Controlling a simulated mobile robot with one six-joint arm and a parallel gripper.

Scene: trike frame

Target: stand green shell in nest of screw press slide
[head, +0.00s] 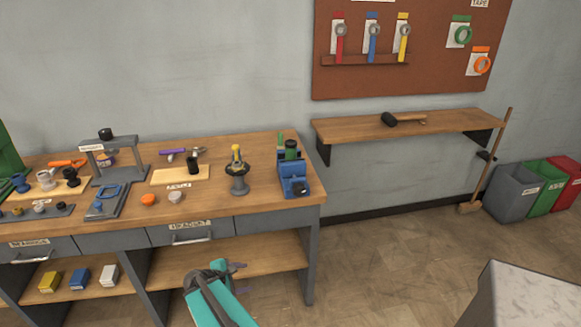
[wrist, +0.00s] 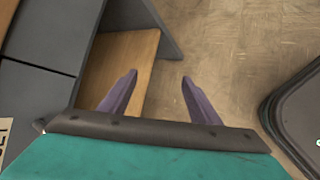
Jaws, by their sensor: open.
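My gripper (head: 232,265) hangs low in front of the bench in the head view. In the wrist view, its two purple fingers (wrist: 160,76) are apart with nothing between them. A small dark green cylinder (head: 291,149), which looks like the green shell, sits upright at the blue vise-like fixture (head: 293,181) on the bench's right end. The screw press (head: 112,158) is a grey frame with a black knob at the bench's left part. Its slide (head: 106,203) sticks out in front with a blue ring-like nest (head: 109,190). Whether the nest is empty is too small to tell.
The wooden bench (head: 225,206) also bears a grey stand with a yellow-topped tool (head: 238,171), an orange piece (head: 148,199) and a grey piece (head: 175,197). A lower shelf (head: 240,262) lies beneath. Open floor lies right of the bench. A pale block (head: 530,298) stands at the lower right.

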